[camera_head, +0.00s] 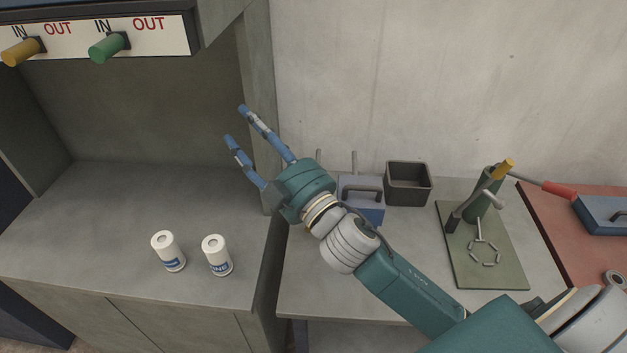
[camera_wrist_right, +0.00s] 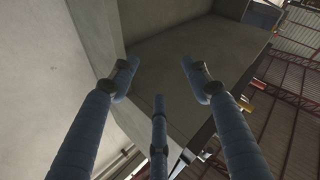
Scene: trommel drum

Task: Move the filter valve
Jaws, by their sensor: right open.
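A white panel (camera_head: 160,40) at the top left carries two valve handles, each labelled IN and OUT. One handle is yellow (camera_head: 22,51) and the other is green (camera_head: 108,47). Both stick out toward the lower left, on the IN side; which is the filter valve I cannot tell. My right gripper (camera_head: 236,124) is open and empty, right of and below the green handle and clear of it. Its spread fingers (camera_wrist_right: 160,68) show in the right wrist view, with a small yellow piece (camera_wrist_right: 258,83) far off at the right. My left gripper is not in view.
Two white canisters (camera_head: 168,251) (camera_head: 217,255) stand on the grey counter (camera_head: 100,215) below. The cabinet side wall (camera_head: 262,110) is close to my right gripper. A blue box (camera_head: 362,205), a dark bin (camera_head: 408,184) and a green stand (camera_head: 482,200) are on the right table.

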